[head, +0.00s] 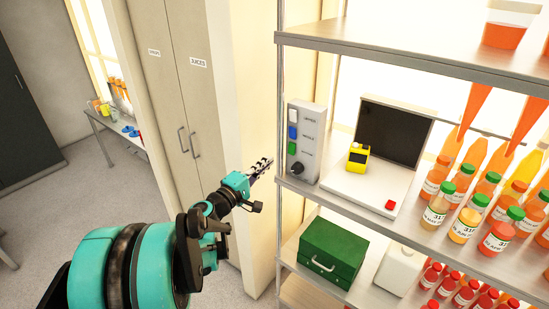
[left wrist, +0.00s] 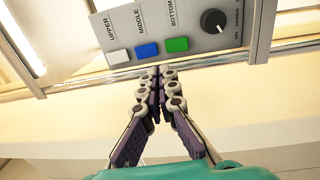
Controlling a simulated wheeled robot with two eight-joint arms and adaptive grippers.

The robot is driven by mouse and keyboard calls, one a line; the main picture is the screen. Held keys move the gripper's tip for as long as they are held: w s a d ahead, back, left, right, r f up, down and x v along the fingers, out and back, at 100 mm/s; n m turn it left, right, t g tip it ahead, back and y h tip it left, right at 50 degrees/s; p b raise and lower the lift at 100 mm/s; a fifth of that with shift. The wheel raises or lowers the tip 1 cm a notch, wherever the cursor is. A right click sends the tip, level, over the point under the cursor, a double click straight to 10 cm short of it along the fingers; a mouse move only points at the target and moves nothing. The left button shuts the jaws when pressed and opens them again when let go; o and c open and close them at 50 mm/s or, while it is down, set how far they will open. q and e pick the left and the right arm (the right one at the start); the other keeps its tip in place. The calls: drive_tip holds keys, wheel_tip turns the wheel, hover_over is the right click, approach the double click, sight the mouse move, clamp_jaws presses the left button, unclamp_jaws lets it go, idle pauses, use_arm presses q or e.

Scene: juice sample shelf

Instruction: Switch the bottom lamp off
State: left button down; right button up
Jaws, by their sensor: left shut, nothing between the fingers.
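A grey switch panel (head: 312,135) stands at the left end of the middle shelf. It has a white switch, a blue switch, a green switch (head: 291,148) and a black knob (head: 297,168). In the left wrist view the green switch (left wrist: 176,45) is under the label BOTTOM, between the blue switch (left wrist: 146,50) and the knob (left wrist: 213,20). My left gripper (head: 264,164) is shut and empty, left of the panel and apart from it. In the left wrist view its fingertips (left wrist: 157,70) appear just below the blue and green switches.
A white device with a dark screen (head: 395,132), a yellow meter (head: 357,157) and several juice bottles (head: 438,205) share the middle shelf. A green box (head: 330,248) sits below. A cabinet (head: 175,100) is at left. The shelf edge (head: 350,222) runs under the panel.

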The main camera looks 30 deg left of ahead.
use_arm(q)
drive_tip(key=s, duration=0.2)
drive_tip(key=shift+s+a+r, duration=0.15)
drive_tip(key=shift+s+r, duration=0.1)
drive_tip(key=shift+s, duration=0.1)
use_arm(e)
drive_tip(key=shift+s+r, duration=0.1)
drive_tip(key=shift+s, duration=0.05)
use_arm(q)
drive_tip(key=shift+s, duration=0.1)
use_arm(e)
drive_tip(key=shift+s, duration=0.15)
